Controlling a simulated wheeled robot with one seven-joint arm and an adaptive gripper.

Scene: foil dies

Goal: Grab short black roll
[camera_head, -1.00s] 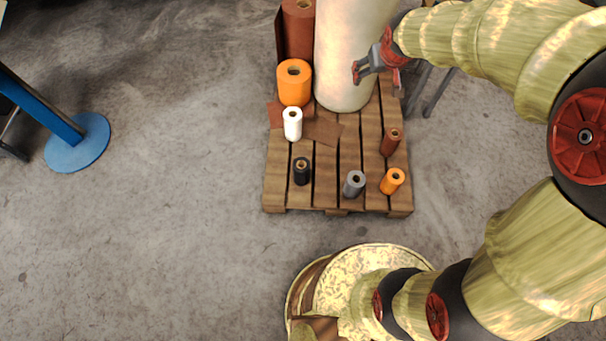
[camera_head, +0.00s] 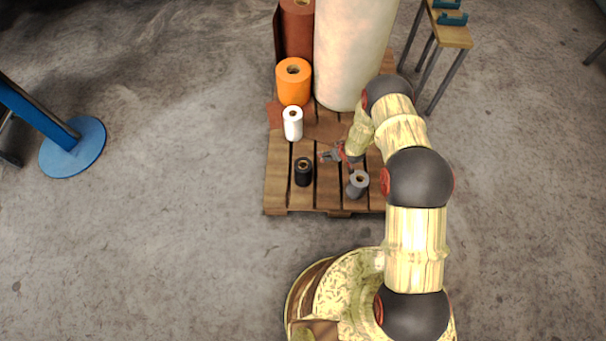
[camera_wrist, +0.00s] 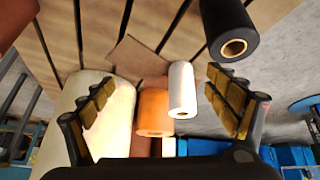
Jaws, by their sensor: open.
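The short black roll (camera_head: 303,172) stands upright on the front left of the wooden pallet (camera_head: 275,195) in the head view. In the wrist view the black roll (camera_wrist: 227,28) shows at the upper right, beyond the right finger, with its end facing the camera. My gripper (camera_head: 326,156) is just to the right of and slightly behind the black roll, apart from it. In the wrist view my gripper (camera_wrist: 155,110) has its fingers spread wide with nothing held between them.
A white roll (camera_head: 292,124) and an orange roll (camera_head: 293,82) stand behind the black roll. A grey roll (camera_head: 357,185) stands to its right, near my gripper. A large cream roll (camera_head: 350,50) stands at the back. A blue post base (camera_head: 75,148) is far left.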

